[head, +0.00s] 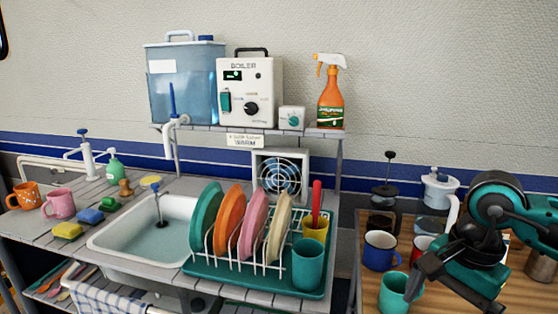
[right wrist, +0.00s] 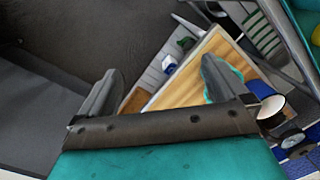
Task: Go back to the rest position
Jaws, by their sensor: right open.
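My right arm comes in at the right of the head view, and its gripper (head: 447,287) hangs in front of the wooden counter there. In the right wrist view the two fingers of the right gripper (right wrist: 163,80) stand wide apart with nothing held between them. In the head view the right gripper's finger partly overlaps a teal mug (head: 393,294); I cannot tell whether they touch. My left gripper is not in view.
A blue mug (head: 380,251) and a french press (head: 384,200) stand on the wooden counter (head: 522,290). A dish rack (head: 262,262) with several plates stands beside the sink (head: 130,240). The boiler (head: 250,92) and an orange spray bottle (head: 331,100) are on the shelf above.

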